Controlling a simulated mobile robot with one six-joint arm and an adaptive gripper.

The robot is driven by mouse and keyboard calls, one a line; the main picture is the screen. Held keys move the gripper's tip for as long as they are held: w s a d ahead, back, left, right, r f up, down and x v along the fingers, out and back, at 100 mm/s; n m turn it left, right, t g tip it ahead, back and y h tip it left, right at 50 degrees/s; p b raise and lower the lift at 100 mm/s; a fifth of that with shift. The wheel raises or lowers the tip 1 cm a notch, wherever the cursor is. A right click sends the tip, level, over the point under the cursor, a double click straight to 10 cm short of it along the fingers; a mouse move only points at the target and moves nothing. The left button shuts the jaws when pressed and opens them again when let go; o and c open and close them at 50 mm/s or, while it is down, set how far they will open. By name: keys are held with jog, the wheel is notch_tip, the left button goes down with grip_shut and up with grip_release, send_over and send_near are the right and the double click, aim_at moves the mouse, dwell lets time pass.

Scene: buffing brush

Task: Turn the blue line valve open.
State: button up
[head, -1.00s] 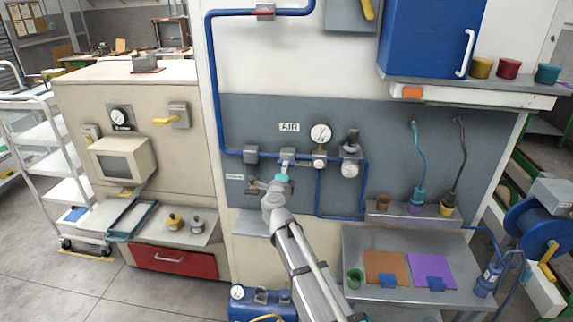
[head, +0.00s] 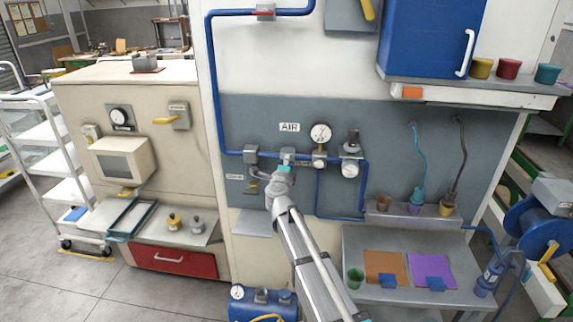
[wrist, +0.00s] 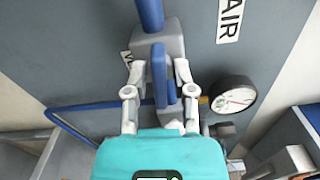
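The blue line valve (head: 287,153) sits on the blue pipe below the AIR label, as a grey block. In the wrist view its blue handle (wrist: 162,92) stands out from the grey body (wrist: 152,46) and looks roughly in line with the blue pipe at the top. My gripper (wrist: 158,74) is open, one finger on each side of the handle. Gaps show between the fingers and the handle. In the head view my gripper (head: 284,167) is right in front of the valve and partly hides it.
A grey pipe block (head: 251,153) is close on the left, with a yellow-handled fitting (head: 253,188) below it. A pressure gauge (head: 320,133) and a filter unit (head: 350,166) are close on the right. A grey bench (head: 400,299) stands lower right.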

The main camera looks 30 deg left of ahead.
grip_shut()
jog(key=shift+n, duration=1)
jog(key=o, duration=0.5)
grip_release()
jog(key=shift+s, duration=0.1)
jog(key=v, duration=1.1)
jog(key=shift+s+d, duration=0.15)
jog(key=shift+s, duration=0.2)
